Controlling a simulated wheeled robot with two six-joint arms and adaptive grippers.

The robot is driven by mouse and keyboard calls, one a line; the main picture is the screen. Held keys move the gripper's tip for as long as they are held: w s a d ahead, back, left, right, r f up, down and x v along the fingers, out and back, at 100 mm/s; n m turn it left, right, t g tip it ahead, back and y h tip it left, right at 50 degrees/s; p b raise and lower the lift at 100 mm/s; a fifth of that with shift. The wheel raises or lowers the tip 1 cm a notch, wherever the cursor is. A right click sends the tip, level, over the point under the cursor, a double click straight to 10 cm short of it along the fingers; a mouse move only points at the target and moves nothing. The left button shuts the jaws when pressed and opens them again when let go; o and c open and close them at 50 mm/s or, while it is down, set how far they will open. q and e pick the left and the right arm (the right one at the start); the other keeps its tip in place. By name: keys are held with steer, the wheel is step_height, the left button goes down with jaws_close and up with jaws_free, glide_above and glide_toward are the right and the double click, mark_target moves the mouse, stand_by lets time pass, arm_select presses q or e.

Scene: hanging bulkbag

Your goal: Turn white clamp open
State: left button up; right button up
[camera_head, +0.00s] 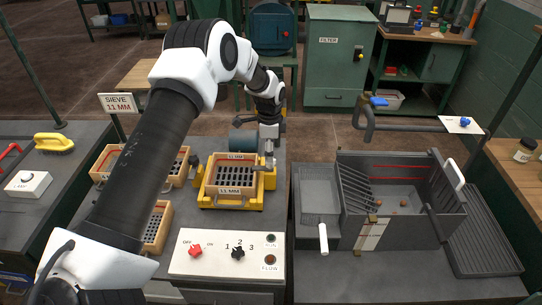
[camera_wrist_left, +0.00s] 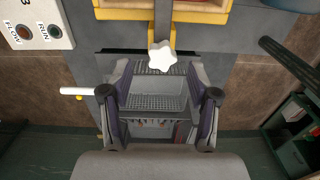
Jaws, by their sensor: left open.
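The white clamp is a star-shaped knob (camera_wrist_left: 161,56) on a yellow bracket (camera_wrist_left: 163,20) in the left wrist view. In the head view the yellow sieve frame (camera_head: 207,201) holds an 11 MM sieve box (camera_head: 236,180), and my gripper hides much of its right side. My left gripper (camera_wrist_left: 158,80) is open and empty, its two fingers spread wide. The knob lies just beyond the fingertips, roughly midway between them; I cannot tell any contact. In the head view the left gripper (camera_head: 269,146) points down at the frame's right side. My right gripper is not in view.
A control panel (camera_head: 228,254) with a red and a black knob stands at the front. Other sieve boxes (camera_head: 154,228) lie to the left. A dark grey divided bin (camera_head: 400,197) stands to the right, with a bent pipe (camera_head: 405,127) behind it.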

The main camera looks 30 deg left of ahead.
arm_select(q)
steer(key=f, duration=0.3)
steer(key=shift+w+f+p, duration=0.25)
steer(key=shift+w+p, duration=0.05)
steer(key=shift+s, duration=0.15)
